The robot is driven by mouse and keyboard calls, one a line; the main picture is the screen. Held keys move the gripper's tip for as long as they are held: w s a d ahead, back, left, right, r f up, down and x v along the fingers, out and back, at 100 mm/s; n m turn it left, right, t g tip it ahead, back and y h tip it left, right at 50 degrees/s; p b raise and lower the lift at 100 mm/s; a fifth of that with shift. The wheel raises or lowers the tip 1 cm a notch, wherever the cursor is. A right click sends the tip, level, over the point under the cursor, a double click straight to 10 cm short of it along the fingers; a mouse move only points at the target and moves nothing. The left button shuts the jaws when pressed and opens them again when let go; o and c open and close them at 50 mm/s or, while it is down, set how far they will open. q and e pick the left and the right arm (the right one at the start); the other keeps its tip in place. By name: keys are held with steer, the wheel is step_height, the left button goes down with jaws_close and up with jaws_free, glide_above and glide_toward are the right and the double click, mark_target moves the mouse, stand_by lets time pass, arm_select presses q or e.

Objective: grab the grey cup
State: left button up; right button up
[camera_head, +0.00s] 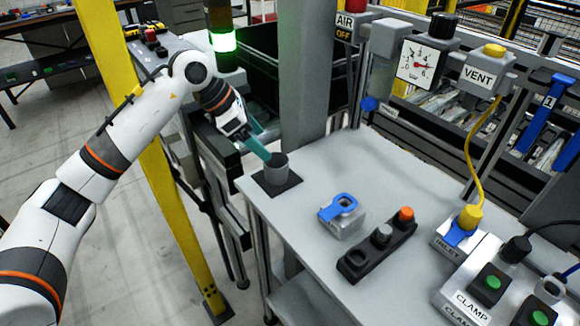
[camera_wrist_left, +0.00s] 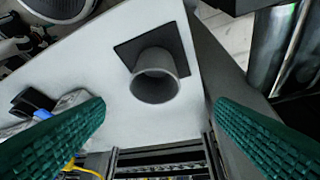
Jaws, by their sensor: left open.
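The grey cup (camera_head: 276,172) stands upright on a dark square pad (camera_head: 266,183) at the left corner of the grey table. My left gripper (camera_head: 262,150) reaches down from the upper left with its teal fingers just at the cup's rim. In the left wrist view the cup (camera_wrist_left: 156,80) shows its dark open mouth, roughly centred between the two spread fingertips (camera_wrist_left: 160,108). A gap shows on both sides, and the fingers are not closed on it. My right gripper is not in view.
A grey post (camera_head: 305,75) rises just behind the cup. A block with a blue clip (camera_head: 342,215) and a black holder with round knobs (camera_head: 377,246) lie to the right. A yellow post (camera_head: 175,220) stands left of the table.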

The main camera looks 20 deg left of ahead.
mark_target(281, 166)
arm_select(q)
steer(key=x, duration=0.4)
steer(key=shift+s+a+f+p, duration=0.15)
steer(key=shift+a+p, duration=0.05)
steer(key=shift+p, duration=0.1)
steer(key=shift+d+f, duration=0.2)
steer(key=shift+d, duration=0.05)
steer(key=shift+d+f, duration=0.2)
steer(key=shift+f, duration=0.05)
steer(key=p+x, duration=0.1)
steer(key=x, duration=0.3)
steer(key=shift+f, duration=0.25)
steer(key=shift+d+f, duration=0.15)
steer(key=shift+f, duration=0.05)
steer(key=c, duration=1)
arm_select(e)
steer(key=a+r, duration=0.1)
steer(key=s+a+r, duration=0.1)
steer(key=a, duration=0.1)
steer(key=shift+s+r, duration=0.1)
